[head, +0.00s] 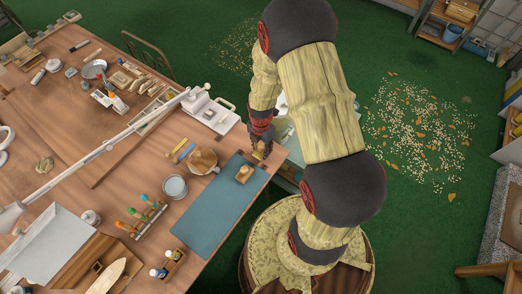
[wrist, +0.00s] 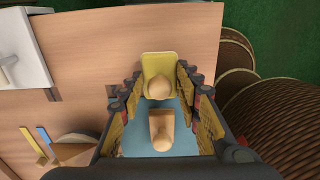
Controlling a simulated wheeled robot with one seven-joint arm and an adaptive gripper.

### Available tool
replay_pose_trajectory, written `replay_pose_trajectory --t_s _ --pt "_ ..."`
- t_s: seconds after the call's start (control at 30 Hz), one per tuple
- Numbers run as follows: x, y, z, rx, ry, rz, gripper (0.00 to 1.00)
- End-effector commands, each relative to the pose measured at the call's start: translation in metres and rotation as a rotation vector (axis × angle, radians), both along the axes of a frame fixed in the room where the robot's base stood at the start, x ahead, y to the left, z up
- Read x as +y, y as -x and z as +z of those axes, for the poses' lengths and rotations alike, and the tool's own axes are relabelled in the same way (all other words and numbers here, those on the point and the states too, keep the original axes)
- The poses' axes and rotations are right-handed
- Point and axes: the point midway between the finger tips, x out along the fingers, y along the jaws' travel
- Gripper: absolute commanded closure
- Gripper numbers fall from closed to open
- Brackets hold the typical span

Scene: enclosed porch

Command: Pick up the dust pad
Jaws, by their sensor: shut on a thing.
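The dust pad, a yellow pad with a round wooden knob (wrist: 158,76), sits between my fingertips in the wrist view. In the head view the dust pad (head: 259,151) shows as a small yellow patch under my fingers, mostly hidden by them. My gripper (wrist: 159,78) is shut on it, one finger on either side. In the head view my gripper (head: 260,139) is over the table's right edge, by the top right corner of the blue mat (head: 212,212). I cannot tell whether the pad touches the table.
A wooden block (head: 243,173) lies on the mat, close beside the pad; it also shows in the wrist view (wrist: 161,130). The mat's lower part is clear.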

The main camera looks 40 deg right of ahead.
Motion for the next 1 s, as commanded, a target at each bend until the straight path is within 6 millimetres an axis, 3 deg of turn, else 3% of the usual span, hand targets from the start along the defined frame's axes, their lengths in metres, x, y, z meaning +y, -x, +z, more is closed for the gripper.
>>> replay_pose_trajectory --t_s 0.33,0.63,1.0 --pt "0.031 0.048 0.071 -0.004 0.001 0.003 0.84" --pt "0.064 0.099 0.095 -0.002 0.000 0.003 0.84" --pt "0.075 0.118 0.103 -0.001 0.001 0.000 0.84"
